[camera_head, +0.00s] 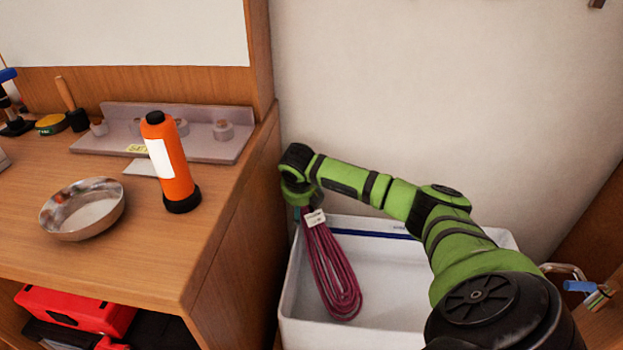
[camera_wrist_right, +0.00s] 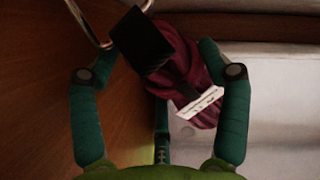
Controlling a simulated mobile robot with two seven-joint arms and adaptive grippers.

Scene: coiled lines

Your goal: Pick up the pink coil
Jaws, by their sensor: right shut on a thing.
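The pink coil (camera_head: 332,270), a dark pink looped line with a white tag, hangs below my right gripper (camera_head: 303,203) in the head view. Its lower loops hang in front of the white bin's inside; whether they touch the bin I cannot tell. A black band and the white tag show there. My left gripper is not in view.
The white bin (camera_head: 292,305) stands beside the wooden bench (camera_head: 235,200). On the bench are an orange cylinder (camera_head: 172,165), a metal bowl (camera_head: 70,222) and a grey rack (camera_head: 215,150). A curved metal piece (camera_wrist_right: 88,25) shows near the fingers in the wrist view.

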